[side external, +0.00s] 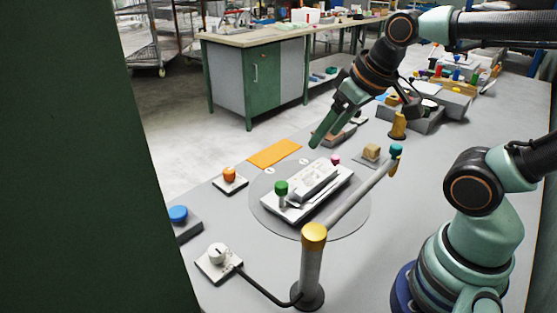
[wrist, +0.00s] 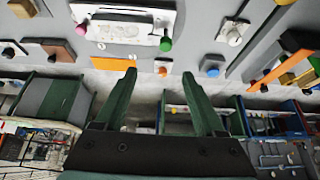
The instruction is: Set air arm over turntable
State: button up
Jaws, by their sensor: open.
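The air arm (side external: 357,195) is a grey bar on a post (side external: 310,270) with a yellow cap (side external: 314,232). It runs back and right to a teal tip (side external: 396,150). In the side view it crosses the turntable's right edge, and its tip appears outside the disc. The turntable (side external: 345,222) is a thin grey disc. A white press plate (side external: 325,197) with a green knob (side external: 281,187) and a pink knob (side external: 336,159) sits on it. My gripper (side external: 320,140) is open and empty, behind and above the turntable; its fingers also show in the wrist view (wrist: 159,76).
An orange button (side external: 229,174), blue button (side external: 178,214) and white dial (side external: 217,255) stand left of the turntable. An orange mat (side external: 274,153) lies behind. A tan block (side external: 371,152) and yellow-brown piece (side external: 398,125) stand at the right back. A black cable runs from dial to post.

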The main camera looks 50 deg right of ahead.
dwell(0.3)
jog(key=shift+c, duration=0.7)
notch_tip(320, 180, up, 7)
jog(key=m+g, duration=0.3)
jog(key=g, duration=0.3)
send_over(396, 145)
notch_tip(396, 145, down, 12)
grip_shut()
dwell(0.4)
